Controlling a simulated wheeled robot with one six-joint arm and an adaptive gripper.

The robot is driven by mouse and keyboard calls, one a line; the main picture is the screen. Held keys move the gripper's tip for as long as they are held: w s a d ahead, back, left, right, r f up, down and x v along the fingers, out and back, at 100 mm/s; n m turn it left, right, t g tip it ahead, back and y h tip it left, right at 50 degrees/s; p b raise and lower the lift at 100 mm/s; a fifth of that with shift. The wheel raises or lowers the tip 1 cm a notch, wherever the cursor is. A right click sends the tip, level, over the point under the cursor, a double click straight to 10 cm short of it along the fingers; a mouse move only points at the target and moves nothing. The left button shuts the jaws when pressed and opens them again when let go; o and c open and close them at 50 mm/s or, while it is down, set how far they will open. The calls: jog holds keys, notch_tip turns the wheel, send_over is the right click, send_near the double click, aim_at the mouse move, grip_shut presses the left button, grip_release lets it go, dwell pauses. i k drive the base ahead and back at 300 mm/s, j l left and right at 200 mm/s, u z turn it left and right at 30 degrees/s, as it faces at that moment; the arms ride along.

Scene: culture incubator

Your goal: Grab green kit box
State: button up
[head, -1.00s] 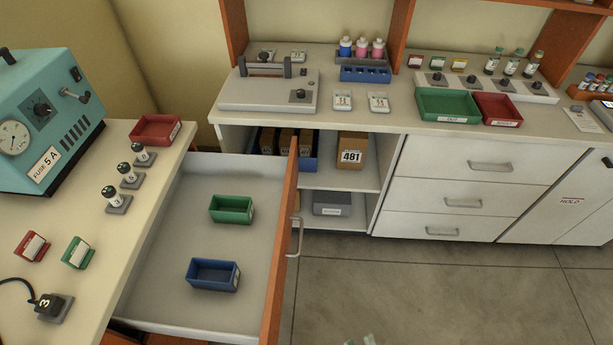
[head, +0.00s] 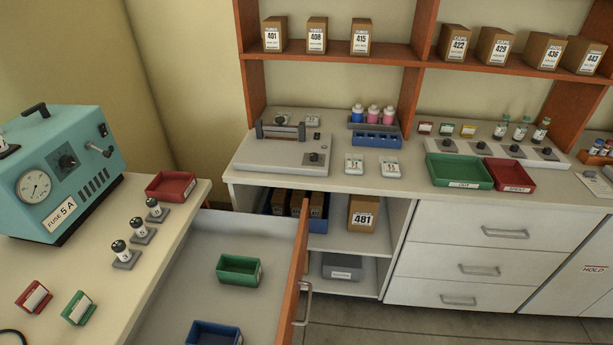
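A small green open box (head: 240,269) stands in the pulled-out drawer (head: 190,285); it looks empty. A blue open box (head: 214,334) stands nearer in the same drawer, cut by the bottom edge of the picture. Other green things are a wide green tray (head: 458,171) on the back counter and a small green holder with a white label (head: 78,308) on the left bench. I cannot tell from any readable label which one is called a kit box. My gripper is not in view.
The drawer's orange front (head: 296,262) stands out into the room. A teal device (head: 62,172) and a red tray (head: 171,185) are on the left bench. A box marked 481 (head: 362,214) is in the open cabinet. Grey floor (head: 365,320) shows right of the drawer.

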aim_at(231, 269)
jog(key=i+l+z, duration=0.15)
jog(key=i+z, duration=0.2)
jog(key=i, duration=0.15)
jog(key=i+z, duration=0.35)
jog(key=i, duration=0.2)
jog(key=i+j+z, duration=0.15)
jog(key=i+z, duration=0.2)
jog(key=i, duration=0.15)
jog(key=i+u, duration=0.45)
jog(key=i, duration=0.2)
jog(key=i+l+u, duration=0.1)
jog(key=u, duration=1.9)
jog(key=k+l+u, duration=0.15)
jog(key=u, duration=0.15)
jog(key=k+l+u, duration=0.1)
jog(key=u, duration=0.2)
jog(key=k+l+u, duration=0.15)
jog(key=k+u, duration=0.2)
jog(key=k, duration=0.3)
